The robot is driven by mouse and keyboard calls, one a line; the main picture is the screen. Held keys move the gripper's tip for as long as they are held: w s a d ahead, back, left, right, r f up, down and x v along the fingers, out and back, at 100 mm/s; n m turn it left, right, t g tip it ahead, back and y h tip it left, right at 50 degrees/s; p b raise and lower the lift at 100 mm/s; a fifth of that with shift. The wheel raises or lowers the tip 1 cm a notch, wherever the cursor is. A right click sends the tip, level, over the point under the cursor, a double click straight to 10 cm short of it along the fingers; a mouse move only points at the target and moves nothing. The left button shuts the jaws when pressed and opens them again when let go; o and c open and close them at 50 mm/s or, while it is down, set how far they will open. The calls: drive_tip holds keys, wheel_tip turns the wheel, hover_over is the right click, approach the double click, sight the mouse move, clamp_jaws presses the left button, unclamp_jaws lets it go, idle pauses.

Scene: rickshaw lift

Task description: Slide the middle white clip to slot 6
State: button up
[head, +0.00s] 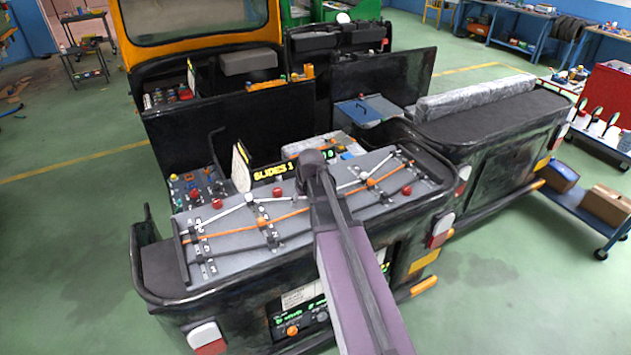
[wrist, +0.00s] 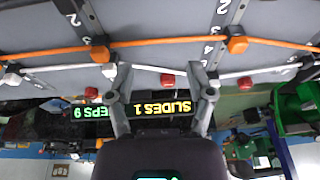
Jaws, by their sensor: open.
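A grey panel (head: 300,196) carries several black numbered tracks, each crossed by a white rod and an orange rod with clips. In the head view, one white clip (head: 249,198) shows left of my arm; my arm hides the panel's middle. In the wrist view, which is upside down, one white clip (wrist: 109,70) lies beside my left finger and another white clip (wrist: 213,80) beside my right finger. I cannot tell for sure which is the middle one. My gripper (wrist: 160,70) is open, fingers wide apart, with no clip between them. Slot 6 is not readable.
Orange clips (wrist: 237,45) sit on the same tracks. Red knobs (wrist: 168,82) stand along the panel. Black rails edge the panel.

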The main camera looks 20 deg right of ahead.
drive_tip(key=w+d+r+t+p, duration=0.1)
drive_tip(key=w+d+r+p, duration=0.1)
drive_tip(key=w+d+r, duration=0.3)
drive_tip(key=d, duration=0.4)
drive_tip(key=shift+w+d+t+p, duration=0.15)
drive_tip(key=shift+w+t+p, duration=0.15)
drive_tip(key=shift+p, duration=0.1)
drive_tip(key=shift+f, duration=0.15)
drive_tip(key=b+x, duration=1.2)
drive_tip(key=x, duration=0.1)
drive_tip(key=shift+d+f+b, duration=0.1)
drive_tip(key=shift+f+b, duration=0.15)
drive_tip(key=shift+b, duration=0.1)
clamp_jaws()
